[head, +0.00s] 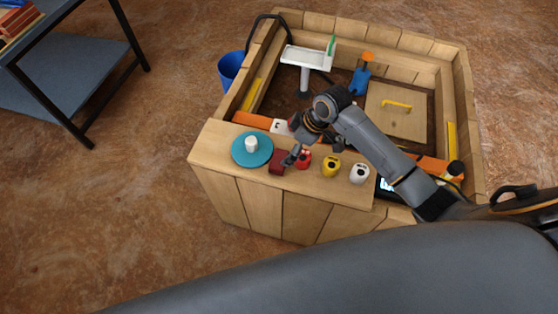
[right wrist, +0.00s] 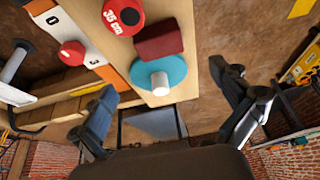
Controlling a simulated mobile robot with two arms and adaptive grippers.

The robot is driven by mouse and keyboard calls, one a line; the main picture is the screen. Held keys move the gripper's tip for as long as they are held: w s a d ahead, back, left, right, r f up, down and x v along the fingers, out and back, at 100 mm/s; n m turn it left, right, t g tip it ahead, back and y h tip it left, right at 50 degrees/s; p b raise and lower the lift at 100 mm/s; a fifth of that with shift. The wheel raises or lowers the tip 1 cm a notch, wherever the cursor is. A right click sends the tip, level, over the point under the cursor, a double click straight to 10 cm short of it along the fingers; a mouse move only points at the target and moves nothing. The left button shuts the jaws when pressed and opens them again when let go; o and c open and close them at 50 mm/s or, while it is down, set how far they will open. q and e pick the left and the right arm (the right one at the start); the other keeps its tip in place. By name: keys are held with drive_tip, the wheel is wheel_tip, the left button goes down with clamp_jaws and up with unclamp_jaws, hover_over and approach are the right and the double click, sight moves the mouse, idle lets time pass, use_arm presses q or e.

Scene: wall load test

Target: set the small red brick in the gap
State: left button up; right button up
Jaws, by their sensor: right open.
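A small dark red brick (head: 277,161) lies on the wooden ledge, just right of a teal disc (head: 240,158) with a white cylinder (head: 251,143) on it. In the right wrist view the brick (right wrist: 158,42) lies against or very close to the disc (right wrist: 174,70). My right gripper (head: 291,157) is over the ledge, at the brick's right in the head view. Its fingers (right wrist: 165,88) are spread wide and hold nothing. I cannot make out the gap in either view. My left gripper is out of view.
Red (head: 304,161), yellow (head: 331,167) and white (head: 359,174) rounded objects stand along the ledge. Behind it, a wood-walled pit holds a white tray on a post (head: 306,57) and a blue item with an orange top (head: 360,80). A dark table (head: 60,70) stands at left.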

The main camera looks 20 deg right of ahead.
sight(279, 158)
drive_tip(key=x, duration=0.8)
drive_tip(key=shift+f+p, duration=0.25)
drive_tip(key=shift+p, duration=0.05)
drive_tip(key=shift+r, duration=0.1)
drive_tip(key=c, duration=1.6)
